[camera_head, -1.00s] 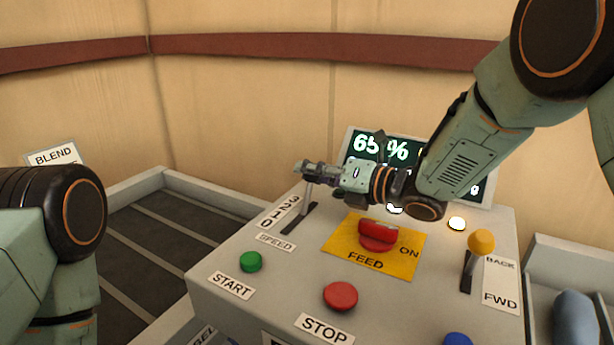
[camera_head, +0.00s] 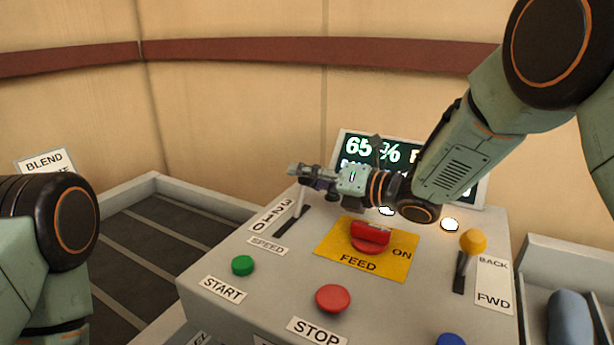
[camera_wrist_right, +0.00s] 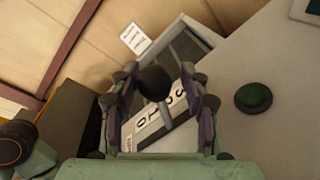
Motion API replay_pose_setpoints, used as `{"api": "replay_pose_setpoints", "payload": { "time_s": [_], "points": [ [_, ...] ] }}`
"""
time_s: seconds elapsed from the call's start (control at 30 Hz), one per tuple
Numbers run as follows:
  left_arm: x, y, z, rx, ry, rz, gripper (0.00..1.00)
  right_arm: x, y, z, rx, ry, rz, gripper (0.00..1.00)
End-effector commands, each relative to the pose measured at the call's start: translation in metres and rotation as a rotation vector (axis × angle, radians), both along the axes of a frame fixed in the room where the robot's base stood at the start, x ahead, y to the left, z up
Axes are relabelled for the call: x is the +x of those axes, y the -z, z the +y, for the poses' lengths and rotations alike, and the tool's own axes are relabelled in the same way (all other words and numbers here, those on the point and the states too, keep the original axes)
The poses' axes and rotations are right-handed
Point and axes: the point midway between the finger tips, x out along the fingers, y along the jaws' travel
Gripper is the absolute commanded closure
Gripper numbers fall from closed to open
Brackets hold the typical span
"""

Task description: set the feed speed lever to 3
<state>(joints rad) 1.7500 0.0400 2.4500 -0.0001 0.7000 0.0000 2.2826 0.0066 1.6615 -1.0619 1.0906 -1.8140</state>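The feed speed lever (camera_head: 300,203) rises from a dark slot on the grey panel, beside a label with 3, 2, 1, 0 (camera_head: 273,217) and a SPEED plate (camera_head: 268,246). Its shaft stands toward the slot's far end, near the 3; I cannot tell the exact mark. My right gripper (camera_head: 306,173) is at the lever's top and hides the knob in the head view. In the right wrist view the black knob (camera_wrist_right: 154,82) sits between the two fingers of my right gripper (camera_wrist_right: 158,85), which stand apart, with a gap at least on the right side. My left gripper is out of view.
The panel also bears a green START button (camera_head: 243,265), a red STOP button (camera_head: 333,298), a red FEED switch (camera_head: 370,233) on a yellow plate, and a yellow-knobbed lever (camera_head: 473,242). A screen reading 65 % (camera_head: 357,147) stands behind my right forearm.

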Motion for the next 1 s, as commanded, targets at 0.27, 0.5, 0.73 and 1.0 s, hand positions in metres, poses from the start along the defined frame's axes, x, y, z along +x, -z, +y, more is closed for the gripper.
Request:
{"api": "replay_pose_setpoints", "payload": {
  "time_s": [0.27, 0.5, 0.73, 1.0],
  "points": [
    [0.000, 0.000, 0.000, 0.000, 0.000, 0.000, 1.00, 0.000, -0.002, 0.001, 0.001, -0.002, -0.004, 0.47],
    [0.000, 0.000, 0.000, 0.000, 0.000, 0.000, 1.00, -0.009, -0.005, -0.013, 0.003, 0.002, -0.004, 0.47],
    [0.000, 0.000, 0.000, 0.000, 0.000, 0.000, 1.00, -0.037, -0.010, -0.046, 0.005, 0.002, -0.003, 0.47],
    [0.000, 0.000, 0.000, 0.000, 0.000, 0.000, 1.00, -0.062, -0.014, -0.077, 0.004, 0.001, -0.003, 0.47]
  ]
}}
